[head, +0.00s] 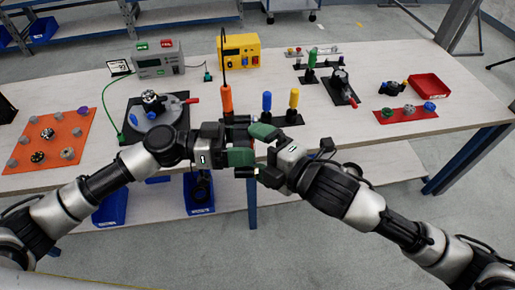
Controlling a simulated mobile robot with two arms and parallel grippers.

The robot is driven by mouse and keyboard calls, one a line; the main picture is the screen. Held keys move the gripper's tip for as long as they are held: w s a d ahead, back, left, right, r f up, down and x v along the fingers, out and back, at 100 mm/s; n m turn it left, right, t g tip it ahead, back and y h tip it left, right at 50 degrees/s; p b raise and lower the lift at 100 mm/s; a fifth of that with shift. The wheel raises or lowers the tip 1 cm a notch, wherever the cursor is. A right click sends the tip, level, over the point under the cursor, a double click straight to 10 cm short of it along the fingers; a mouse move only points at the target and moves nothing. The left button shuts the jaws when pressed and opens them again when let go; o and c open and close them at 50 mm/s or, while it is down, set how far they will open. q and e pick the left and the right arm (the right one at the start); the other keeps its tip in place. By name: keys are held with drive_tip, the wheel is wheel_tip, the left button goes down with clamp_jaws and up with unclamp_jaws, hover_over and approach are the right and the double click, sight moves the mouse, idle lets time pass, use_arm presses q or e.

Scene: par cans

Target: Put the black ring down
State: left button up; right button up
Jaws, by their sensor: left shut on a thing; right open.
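My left gripper (244,141) is at the front edge of the table, below the orange handle in the picture. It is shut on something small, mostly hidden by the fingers. I cannot make out a black ring clearly, so I cannot tell from this view whether it is what the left gripper holds. My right gripper (260,151) is open and comes in from the right, very close to the left one. The green finger pads of the two grippers overlap in the picture, and I cannot tell whether they touch.
Upright orange (226,99), blue (266,103) and yellow (294,98) handles stand just behind the grippers. A turntable-like black fixture (171,111) is to the left, an orange mat (30,153) farther left. A red tray (429,84) is at right. Bare table (335,133) lies right of the grippers.

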drive_tip(key=shift+w+a+f, duration=0.1)
drive_tip(key=shift+w+a, duration=0.15)
drive_tip(key=shift+a, duration=0.1)
drive_tip(key=c, duration=0.7)
use_arm(q)
drive_tip(key=o, duration=1)
use_arm(e)
drive_tip(key=shift+c, duration=0.4)
